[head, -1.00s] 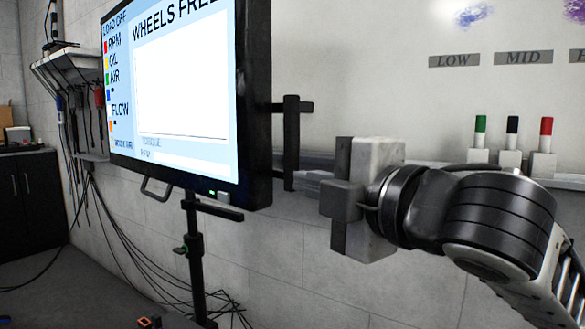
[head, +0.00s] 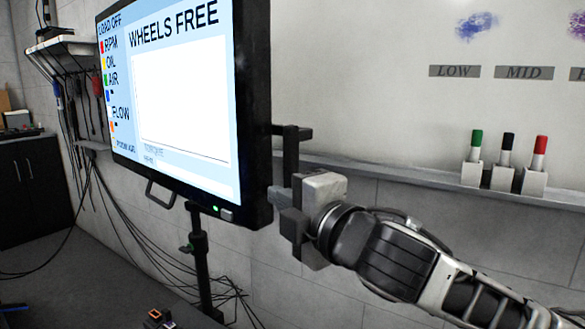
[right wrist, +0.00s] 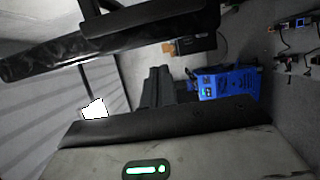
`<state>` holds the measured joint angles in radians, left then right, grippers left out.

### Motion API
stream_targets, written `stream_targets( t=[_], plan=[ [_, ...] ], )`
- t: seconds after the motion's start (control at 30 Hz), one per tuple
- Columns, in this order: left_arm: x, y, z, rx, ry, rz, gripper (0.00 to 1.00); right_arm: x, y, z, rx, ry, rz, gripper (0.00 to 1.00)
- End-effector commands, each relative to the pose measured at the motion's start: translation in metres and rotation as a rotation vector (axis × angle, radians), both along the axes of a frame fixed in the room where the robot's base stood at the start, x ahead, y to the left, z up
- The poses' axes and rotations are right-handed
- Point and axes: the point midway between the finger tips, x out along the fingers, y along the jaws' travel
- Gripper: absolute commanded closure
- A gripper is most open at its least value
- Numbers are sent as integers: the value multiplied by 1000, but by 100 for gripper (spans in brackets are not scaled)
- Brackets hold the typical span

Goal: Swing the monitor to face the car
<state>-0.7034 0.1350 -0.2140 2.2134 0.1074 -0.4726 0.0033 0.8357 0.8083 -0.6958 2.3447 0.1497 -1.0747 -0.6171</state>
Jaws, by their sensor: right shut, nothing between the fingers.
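The monitor (head: 255,110) stands at the left in the head view, its lit screen reading WHEELS FREE and angled toward the left front. It sits on a black post (head: 200,255), with a loop handle (head: 160,192) under its lower edge. A dark bracket (head: 291,150) sticks out behind its right side. My right gripper (head: 280,208) is shut and empty, close beside the monitor's lower right edge and just below the bracket. I cannot tell whether it touches either. A dark bar, perhaps part of the monitor (right wrist: 90,52), crosses the upper left of the right wrist view. My left gripper is not visible.
Cables hang from a wall shelf (head: 60,46) and trail behind the post. A whiteboard ledge (head: 400,172) with several markers in holders runs along the back wall at the right. A dark cabinet (head: 35,190) stands far left. The right wrist view shows a blue unit (right wrist: 225,83).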

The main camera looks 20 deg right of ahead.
Motion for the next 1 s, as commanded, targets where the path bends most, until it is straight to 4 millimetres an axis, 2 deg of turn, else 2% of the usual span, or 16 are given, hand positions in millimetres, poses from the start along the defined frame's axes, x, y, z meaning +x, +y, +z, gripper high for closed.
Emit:
stream_targets(
  t=[0.1, 0.2, 0.4, 0.83, 1.0],
  plan=[
    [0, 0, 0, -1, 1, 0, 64, 24, 7, -1, 2, 2, 0, 100],
    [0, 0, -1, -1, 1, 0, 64, 30, -12, -2, -3, 1, -6, 100],
    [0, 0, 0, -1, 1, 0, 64, 39, -27, -1, -1, 1, -2, 100],
    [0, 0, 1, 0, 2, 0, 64, 41, -31, -1, 0, 1, -1, 100],
    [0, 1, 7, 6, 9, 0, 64, 55, -60, 0, -4, 7, -11, 100]
  ],
)
